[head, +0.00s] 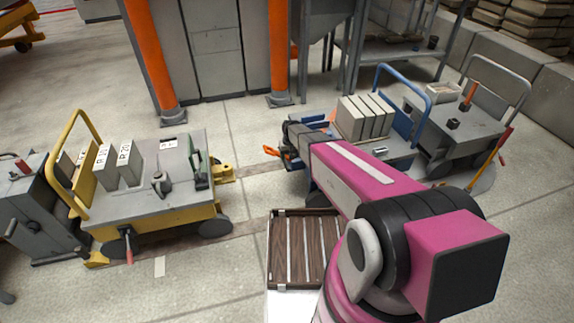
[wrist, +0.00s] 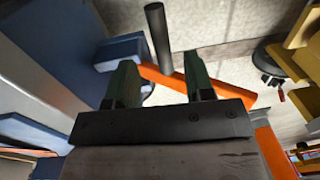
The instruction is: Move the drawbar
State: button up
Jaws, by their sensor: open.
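An orange bar (wrist: 230,95), which looks like the drawbar, crosses behind my gripper's fingers in the wrist view. A dark round rod (wrist: 158,38) stands close to it, seen between the fingertips. I cannot tell whether the rod belongs to the bar. My gripper (wrist: 160,66) is open, its two green fingers apart with nothing clearly held. In the head view the orange bar (head: 287,153) shows in part at the left front end of the blue cart (head: 404,160). My arm hides much of that end and the gripper's fingers.
A yellow cart (head: 160,218) with grey blocks stands at the left, its yellow coupling (head: 222,172) facing the blue cart. A slatted wooden panel (head: 305,225) lies in front. A grey cart (head: 462,130) stands at right. Bare floor lies between the yellow and blue carts.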

aim_at(287, 164)
jog(key=shift+s+a+f, duration=0.1)
jog(key=shift+f, duration=1.3)
jog(key=shift+a+f, duration=0.1)
jog(key=shift+f, duration=1.25)
grip_shut()
